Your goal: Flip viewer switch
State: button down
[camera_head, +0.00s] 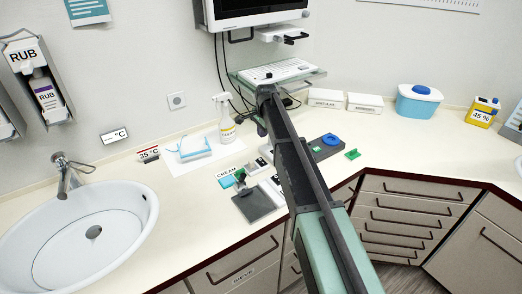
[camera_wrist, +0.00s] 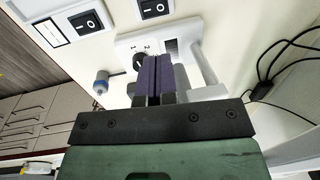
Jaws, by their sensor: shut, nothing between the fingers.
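Two white plates with black rocker switches, one the left rocker switch (camera_wrist: 86,23) and one the right rocker switch (camera_wrist: 153,8), show at the top of the wrist view. I cannot read which is the viewer switch. My gripper (camera_wrist: 158,62) is shut and empty, its dark purple fingers side by side. The fingers overlap a white panel (camera_wrist: 127,46) with a black knob (camera_wrist: 139,62), below the switches in the picture; I cannot tell whether they touch it. In the head view my arm hides the gripper, and small white switch plates (camera_head: 256,164) show left of the arm.
A grey tray (camera_head: 258,207) and a CREAM label (camera_head: 227,172) lie left of my arm. A spray bottle (camera_head: 225,118) stands behind. A sink (camera_head: 80,235) is at left. A keyboard shelf (camera_head: 275,72) and black cables (camera_wrist: 263,82) are close by.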

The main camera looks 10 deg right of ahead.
aim_at(260, 159)
jog(key=f+b, duration=0.4)
jog(key=w+f+b, duration=0.1)
jog(key=f+b, duration=0.8)
jog(key=f, duration=0.1)
jog(key=shift+w+a, duration=0.3)
jog(key=shift+r, duration=0.15)
